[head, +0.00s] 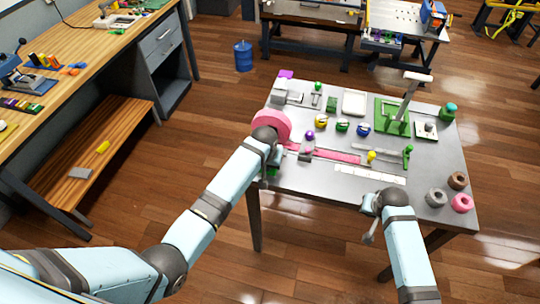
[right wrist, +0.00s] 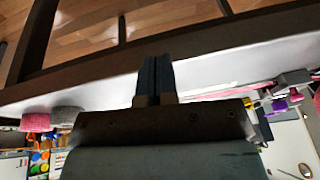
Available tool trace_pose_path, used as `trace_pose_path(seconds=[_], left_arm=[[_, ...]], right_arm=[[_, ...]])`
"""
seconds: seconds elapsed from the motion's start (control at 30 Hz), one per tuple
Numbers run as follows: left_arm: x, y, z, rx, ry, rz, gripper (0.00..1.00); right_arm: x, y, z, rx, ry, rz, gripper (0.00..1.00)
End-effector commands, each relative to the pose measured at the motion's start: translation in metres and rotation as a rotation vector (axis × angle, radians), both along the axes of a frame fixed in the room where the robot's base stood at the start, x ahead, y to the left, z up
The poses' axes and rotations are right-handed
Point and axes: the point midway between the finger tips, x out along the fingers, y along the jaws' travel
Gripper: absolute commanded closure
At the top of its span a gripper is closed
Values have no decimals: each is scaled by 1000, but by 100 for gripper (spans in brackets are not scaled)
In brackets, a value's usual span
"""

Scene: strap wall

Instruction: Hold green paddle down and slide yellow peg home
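A yellow peg (head: 371,156) stands upright on a grey bar at the right end of a pink strap (head: 325,153). A small green upright piece with a round top (head: 408,151), which may be the green paddle, stands at the bar's right end. My left gripper (head: 274,152) is beside the pink roll (head: 272,122) at the table's left side; its fingers are too hidden to read. My right gripper (head: 370,222) is at the table's front edge, apart from the peg. In the right wrist view its two fingers (right wrist: 155,75) are together with nothing visible between them.
The grey table (head: 448,165) carries a tall green stand (head: 392,118), several coloured knobs, a white tray (head: 354,103), and grey, brown and pink rings at the right (head: 461,203). A white ruled strip (head: 383,174) lies near the front. A wooden bench (head: 85,60) stands at the left.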

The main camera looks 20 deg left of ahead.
Motion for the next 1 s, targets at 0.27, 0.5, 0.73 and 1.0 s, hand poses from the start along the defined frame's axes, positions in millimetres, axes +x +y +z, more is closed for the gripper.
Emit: trace_pose_path(seconds=[0.27, 0.5, 0.73, 1.0], left_arm=[[-2, 1, -4, 2, 6, 0, 100], [-2, 1, -4, 2, 6, 0, 100], [-2, 1, -4, 2, 6, 0, 100], [-2, 1, -4, 2, 6, 0, 100]], right_arm=[[110, -7, 51, -43, 53, 30, 100], [174, -18, 101, -71, 87, 47, 100], [197, -22, 123, -80, 102, 51, 100], [198, -23, 102, -82, 106, 52, 100]])
